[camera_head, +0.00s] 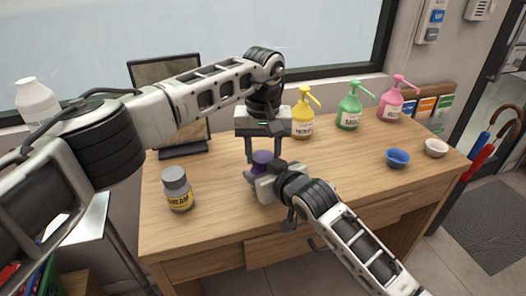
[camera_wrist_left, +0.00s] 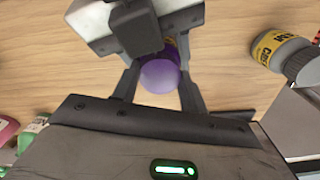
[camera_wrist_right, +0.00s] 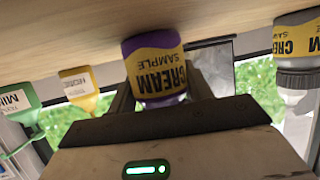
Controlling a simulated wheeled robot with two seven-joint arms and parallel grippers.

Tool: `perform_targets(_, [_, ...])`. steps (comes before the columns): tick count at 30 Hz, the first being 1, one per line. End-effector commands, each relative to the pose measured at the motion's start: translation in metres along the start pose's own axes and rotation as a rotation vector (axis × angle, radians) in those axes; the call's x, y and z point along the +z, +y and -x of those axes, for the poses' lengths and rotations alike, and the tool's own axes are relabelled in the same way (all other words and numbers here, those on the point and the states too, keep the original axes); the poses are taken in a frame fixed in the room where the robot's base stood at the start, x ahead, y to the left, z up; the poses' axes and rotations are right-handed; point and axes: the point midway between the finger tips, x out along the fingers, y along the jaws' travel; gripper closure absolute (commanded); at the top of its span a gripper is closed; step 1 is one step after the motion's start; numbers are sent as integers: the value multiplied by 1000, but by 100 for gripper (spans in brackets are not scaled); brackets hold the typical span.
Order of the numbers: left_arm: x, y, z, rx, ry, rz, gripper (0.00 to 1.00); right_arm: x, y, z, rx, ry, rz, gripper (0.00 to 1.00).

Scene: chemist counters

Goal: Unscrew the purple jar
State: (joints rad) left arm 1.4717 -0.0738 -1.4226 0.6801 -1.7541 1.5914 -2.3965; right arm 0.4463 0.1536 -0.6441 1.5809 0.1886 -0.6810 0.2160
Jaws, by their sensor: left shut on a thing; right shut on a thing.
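The purple jar (camera_head: 262,157) stands upright on the wooden desk, its rounded purple lid (camera_wrist_left: 159,76) facing up in the left wrist view. In the right wrist view, which is upside down, its yellow "CREAM SAMPLE" label (camera_wrist_right: 158,68) shows. My left gripper (camera_head: 263,160) reaches down from above, its two fingers shut on the lid from both sides. My right gripper (camera_head: 252,179) comes in low from the front right and is shut around the jar's body. It hides most of the body in the head view.
A grey cream jar (camera_head: 178,190) stands to the left on the desk. Yellow (camera_head: 303,115), green (camera_head: 349,110) and pink (camera_head: 390,102) pump bottles line the back. A blue bowl (camera_head: 397,158) and a white bowl (camera_head: 436,147) sit at the right. A monitor (camera_head: 165,70) stands behind.

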Motion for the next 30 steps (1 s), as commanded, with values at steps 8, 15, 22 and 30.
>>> perform_targets(8, [0,-1,2,-1,1,634,84,1,0,0,1,-2,-1,100])
perform_targets(15, [0,0,2,0,1,1049,84,1,0,0,1,-2,-1,100])
perform_targets(22, [0,0,2,0,0,1114,84,1,0,0,1,-2,-1,100])
perform_targets(30, [0,0,2,-1,0,1111,35,1,1,0,1,-2,-1,100])
